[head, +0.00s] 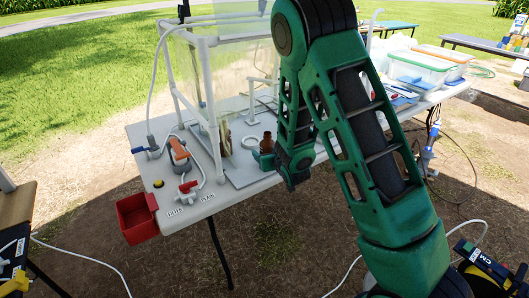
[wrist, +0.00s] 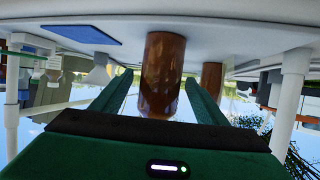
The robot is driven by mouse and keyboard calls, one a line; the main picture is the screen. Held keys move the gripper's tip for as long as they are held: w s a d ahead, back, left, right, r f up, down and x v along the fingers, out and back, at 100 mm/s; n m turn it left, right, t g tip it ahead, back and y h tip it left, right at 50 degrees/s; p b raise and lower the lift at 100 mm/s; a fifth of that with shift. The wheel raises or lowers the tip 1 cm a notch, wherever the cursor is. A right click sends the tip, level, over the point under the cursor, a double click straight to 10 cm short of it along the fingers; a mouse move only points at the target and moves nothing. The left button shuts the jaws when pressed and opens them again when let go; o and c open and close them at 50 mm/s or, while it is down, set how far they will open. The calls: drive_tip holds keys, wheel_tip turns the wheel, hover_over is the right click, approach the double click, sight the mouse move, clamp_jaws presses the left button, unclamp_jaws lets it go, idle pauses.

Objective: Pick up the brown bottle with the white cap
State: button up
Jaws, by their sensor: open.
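A brown bottle (head: 267,142) stands on the white table near its front edge, right at my gripper (head: 264,158). In the wrist view, which looks upside down, the brown bottle (wrist: 163,62) is between the two green fingers of my gripper (wrist: 158,78). The fingers are apart, with a gap showing on each side of the bottle. A second brown object (wrist: 212,76) stands farther back, beside the right finger.
A clear-panelled white pipe frame (head: 213,100) stands behind and left of the bottle. The white table (head: 150,133) also holds a valve with a red handle (head: 188,187). A red bin (head: 137,217) hangs at the front left corner. Lidded tubs (head: 418,68) stand at the right.

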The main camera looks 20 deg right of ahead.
drive_tip(key=shift+w+d, duration=0.1)
drive_tip(key=shift+w, duration=0.1)
drive_tip(key=c, duration=1.4)
drive_tip(key=shift+o, duration=0.2)
